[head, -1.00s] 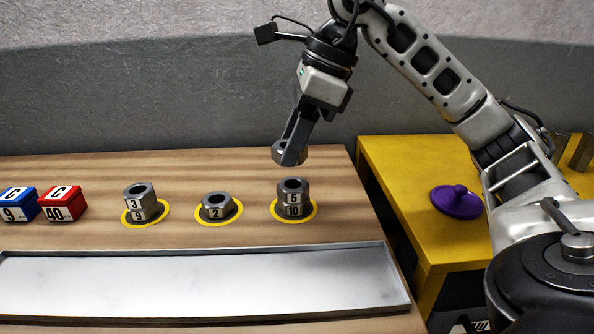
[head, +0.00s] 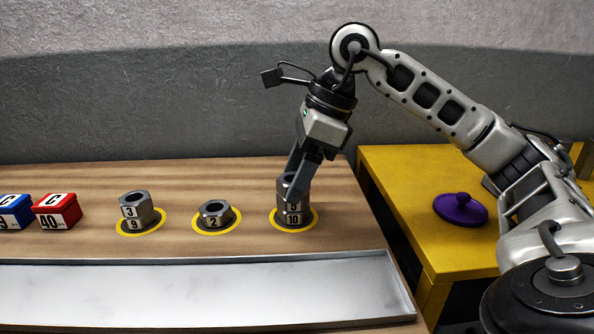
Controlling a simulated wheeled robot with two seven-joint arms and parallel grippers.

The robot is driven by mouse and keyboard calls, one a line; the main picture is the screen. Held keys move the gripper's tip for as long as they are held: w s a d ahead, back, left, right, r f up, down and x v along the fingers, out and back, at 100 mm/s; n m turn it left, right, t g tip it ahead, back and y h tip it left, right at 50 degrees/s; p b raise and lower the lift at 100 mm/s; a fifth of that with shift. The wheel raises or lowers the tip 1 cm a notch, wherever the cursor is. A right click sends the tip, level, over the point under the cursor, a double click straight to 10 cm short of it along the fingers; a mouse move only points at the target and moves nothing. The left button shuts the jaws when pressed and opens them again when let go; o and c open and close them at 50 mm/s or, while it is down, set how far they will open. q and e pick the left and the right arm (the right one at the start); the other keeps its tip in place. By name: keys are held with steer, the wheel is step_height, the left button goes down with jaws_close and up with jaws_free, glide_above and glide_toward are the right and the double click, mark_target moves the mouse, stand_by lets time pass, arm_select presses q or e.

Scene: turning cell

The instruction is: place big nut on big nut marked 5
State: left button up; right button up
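A stack of big nuts stands on the right yellow ring (head: 275,224). Its bottom nut, marked 10 (head: 293,219), is plain to see; the label of the nut marked 5 (head: 293,206) is partly covered by a gripper finger. A grey big nut (head: 284,183) is at the top of the stack, at my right gripper (head: 297,192). The gripper points down, its fingers around this nut and seemingly shut on it. Whether the nut rests fully on the one below is hard to tell. My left gripper is out of view.
Blue (head: 12,211) and red (head: 57,211) boxes are at far left. A metal tray (head: 200,262) lies in front. A purple lid (head: 460,208) is on the yellow table (head: 400,165).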

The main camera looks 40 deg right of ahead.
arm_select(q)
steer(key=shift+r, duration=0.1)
arm_select(e)
steer(key=shift+r, duration=0.1)
steer(key=shift+r, duration=0.3)
arm_select(q)
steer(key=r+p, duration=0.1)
steer(key=p, duration=0.2)
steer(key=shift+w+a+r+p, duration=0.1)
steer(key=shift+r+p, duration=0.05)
steer(key=shift+p, duration=0.15)
arm_select(e)
steer(key=v, duration=1.1)
steer(key=shift+s+d+r, duration=0.15)
steer(key=shift+s+r, duration=0.05)
steer(key=shift+r, duration=0.05)
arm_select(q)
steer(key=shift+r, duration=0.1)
